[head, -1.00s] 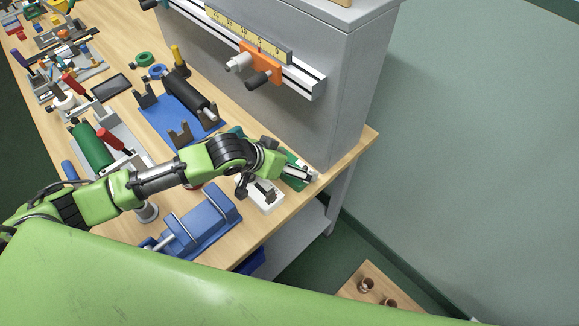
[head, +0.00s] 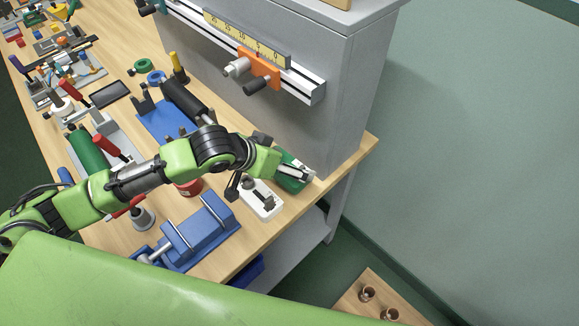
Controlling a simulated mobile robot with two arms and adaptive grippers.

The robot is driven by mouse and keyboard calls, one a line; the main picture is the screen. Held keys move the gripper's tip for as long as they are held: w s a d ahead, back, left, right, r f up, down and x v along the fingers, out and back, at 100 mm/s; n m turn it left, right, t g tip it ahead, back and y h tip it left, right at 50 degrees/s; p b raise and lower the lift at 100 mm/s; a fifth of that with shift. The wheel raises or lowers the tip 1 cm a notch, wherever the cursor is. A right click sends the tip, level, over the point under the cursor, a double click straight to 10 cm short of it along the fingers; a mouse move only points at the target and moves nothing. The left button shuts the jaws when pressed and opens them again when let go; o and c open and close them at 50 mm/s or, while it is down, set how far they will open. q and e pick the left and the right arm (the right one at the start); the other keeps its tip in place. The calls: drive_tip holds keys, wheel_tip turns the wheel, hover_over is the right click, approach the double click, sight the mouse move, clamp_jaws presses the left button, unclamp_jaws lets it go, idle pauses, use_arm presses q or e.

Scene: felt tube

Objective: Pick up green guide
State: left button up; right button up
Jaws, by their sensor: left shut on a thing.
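The green guide (head: 291,185) is a green piece at the right end of the bench, beside the foot of the grey cabinet. My left gripper (head: 302,174) is shut on it. The gripper's fingers and wrist cover part of the guide, and I cannot tell clearly how far it is above the bench top. My right gripper is not in view.
A white block with dark parts (head: 262,200) and a blue vise (head: 200,232) stand in front of the gripper. The grey cabinet (head: 340,110) rises close behind it. A blue stand with a black roller (head: 185,102) is behind the arm. Bare wood (head: 351,150) shows at the right corner.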

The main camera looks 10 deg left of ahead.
use_arm(q)
drive_tip(key=v, duration=0.4)
drive_tip(key=shift+s+d+r, duration=0.25)
drive_tip(key=shift+d, duration=0.05)
drive_tip(key=s+a+r+p, duration=0.3)
drive_tip(key=s+r, duration=0.1)
drive_tip(key=s, duration=0.5)
drive_tip(key=shift+r+p, duration=0.35)
drive_tip(key=shift+r, duration=0.05)
drive_tip(key=shift+a, duration=0.1)
